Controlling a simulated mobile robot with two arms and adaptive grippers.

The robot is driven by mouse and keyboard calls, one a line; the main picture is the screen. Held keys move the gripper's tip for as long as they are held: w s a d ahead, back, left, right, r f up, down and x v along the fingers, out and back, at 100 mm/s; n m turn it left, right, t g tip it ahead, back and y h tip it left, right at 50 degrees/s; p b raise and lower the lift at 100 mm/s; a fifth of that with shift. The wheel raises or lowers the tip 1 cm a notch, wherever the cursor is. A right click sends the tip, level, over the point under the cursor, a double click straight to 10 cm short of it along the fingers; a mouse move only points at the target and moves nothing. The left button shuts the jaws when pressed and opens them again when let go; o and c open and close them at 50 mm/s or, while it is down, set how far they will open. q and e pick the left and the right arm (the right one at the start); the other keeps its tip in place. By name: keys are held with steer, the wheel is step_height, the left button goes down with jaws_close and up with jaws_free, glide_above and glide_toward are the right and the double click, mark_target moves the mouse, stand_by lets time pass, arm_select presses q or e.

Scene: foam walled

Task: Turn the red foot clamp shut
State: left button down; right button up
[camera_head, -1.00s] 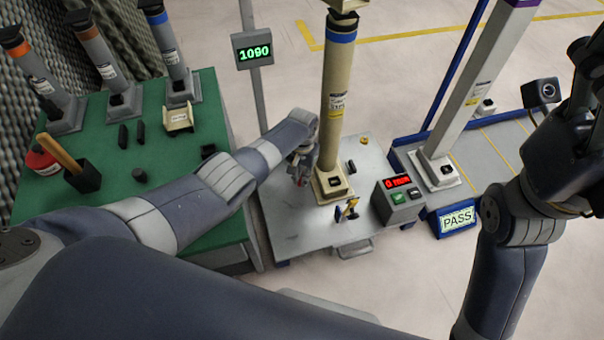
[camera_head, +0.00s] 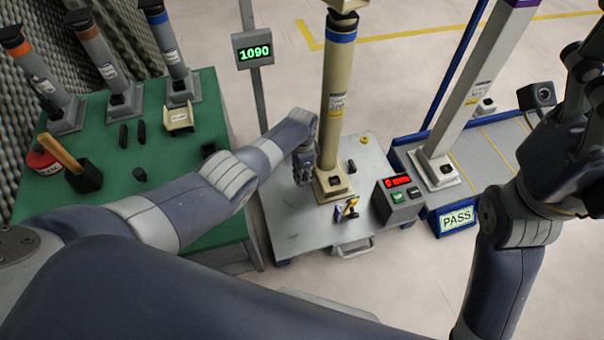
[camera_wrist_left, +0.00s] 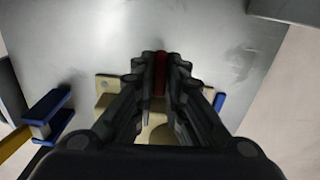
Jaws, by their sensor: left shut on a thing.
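The red foot clamp (camera_wrist_left: 160,76) shows in the left wrist view as a narrow red bar between my left fingertips. In the head view my gripper hides it. My left gripper (camera_wrist_left: 160,72) is shut on it. In the head view the left gripper (camera_head: 303,172) points down beside the left of the cream base (camera_head: 333,185) of a tall tan column (camera_head: 338,100). The column stands upright on a grey metal plate (camera_head: 292,225). Part of the cream base shows below the fingers in the wrist view. My right gripper (camera_head: 582,65) is raised at the far right, away from the plate.
A blue and yellow clamp (camera_head: 346,209) sits in front of the base. A box with a red display (camera_head: 397,200) stands right of it. A grey column (camera_head: 480,80) rises at right.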

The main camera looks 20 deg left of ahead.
arm_select(q)
steer(key=shift+m, duration=0.4)
steer(key=c, duration=1.6)
jaws_free()
steer(key=shift+c, duration=0.2)
steer(key=shift+r, duration=0.15)
step_height(320, 180, up, 12)
